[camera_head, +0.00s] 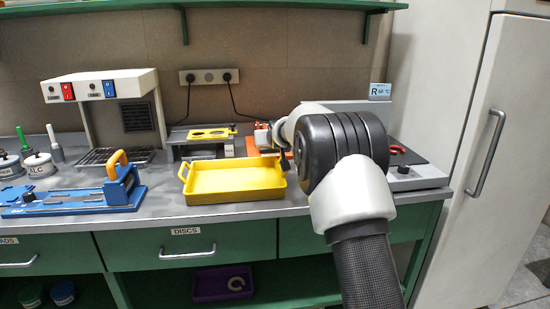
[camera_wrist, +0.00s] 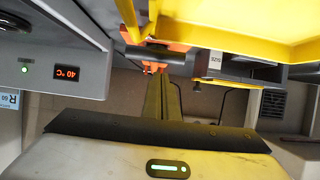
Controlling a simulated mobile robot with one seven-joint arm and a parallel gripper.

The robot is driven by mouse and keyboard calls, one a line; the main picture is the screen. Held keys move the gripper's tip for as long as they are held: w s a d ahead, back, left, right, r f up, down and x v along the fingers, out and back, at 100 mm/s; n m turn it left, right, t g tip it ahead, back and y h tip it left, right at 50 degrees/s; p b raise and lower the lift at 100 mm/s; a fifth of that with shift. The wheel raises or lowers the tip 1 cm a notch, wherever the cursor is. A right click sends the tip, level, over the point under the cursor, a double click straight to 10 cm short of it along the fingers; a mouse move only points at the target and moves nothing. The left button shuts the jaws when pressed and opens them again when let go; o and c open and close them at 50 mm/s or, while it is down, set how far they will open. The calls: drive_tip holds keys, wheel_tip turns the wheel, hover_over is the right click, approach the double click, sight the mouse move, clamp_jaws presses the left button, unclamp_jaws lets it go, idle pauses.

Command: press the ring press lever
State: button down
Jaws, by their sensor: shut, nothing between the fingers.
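An orange device (camera_head: 262,147), which I take to be the ring press, stands behind the yellow tray's right end, partly hidden by my arm. In the wrist view its orange part (camera_wrist: 176,46) shows with a dark horizontal cylinder (camera_wrist: 160,59) across it. Which part is the lever is not clear. My gripper (camera_wrist: 162,82) is shut and empty, its narrow fingers pointing at this orange part. I cannot tell whether they touch it. In the head view my arm hides most of the gripper.
The yellow tray (camera_head: 234,196) stands close in front of the press. A grey unit with a 40 °C display (camera_wrist: 67,73) is on the other side. A blue device (camera_head: 90,199) with an orange handle (camera_head: 118,158) stands at left. A tall cabinet (camera_head: 505,140) bounds the right.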

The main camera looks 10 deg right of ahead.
drive_tip(key=s+f, duration=0.1)
drive_tip(key=s, duration=0.2)
drive_tip(key=s+f, duration=0.1)
drive_tip(key=s, duration=0.2)
drive_tip(key=s+f, duration=0.1)
drive_tip(key=s, duration=0.1)
drive_tip(key=shift+s+f, duration=0.1)
drive_tip(key=shift+s, duration=0.3)
